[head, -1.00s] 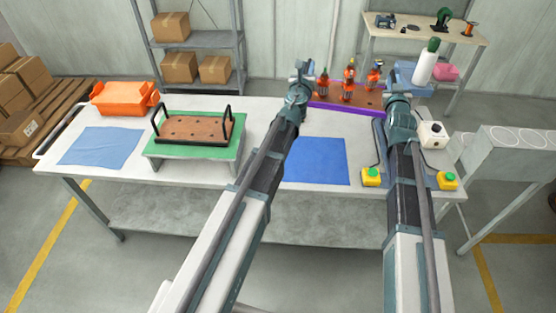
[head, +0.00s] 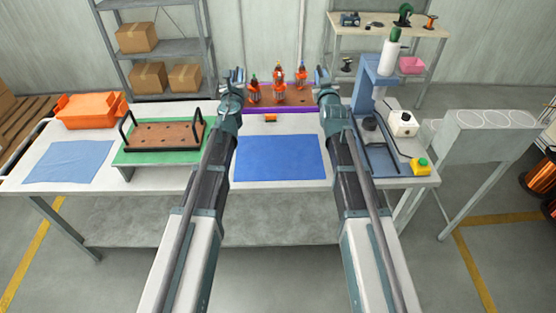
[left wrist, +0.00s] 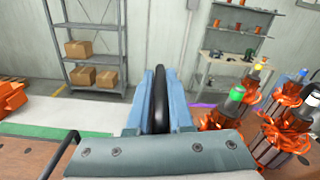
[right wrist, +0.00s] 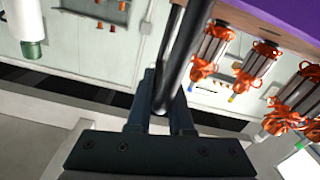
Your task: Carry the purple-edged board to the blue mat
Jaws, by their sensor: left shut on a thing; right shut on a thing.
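My left gripper (head: 231,88) is shut on a black handle (left wrist: 160,98) at the board's left end. My right gripper (head: 327,86) is shut on the black handle (right wrist: 178,60) at its right end. The mat is bare. I cannot tell how high the board is above the table.
A green-edged board (head: 165,154) with black handles stands left of the mat, with a light blue mat (head: 68,161) and orange bin (head: 90,110) beyond. A small orange item (head: 270,118) lies before the purple-edged board. A blue stand (head: 370,97) is at right.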

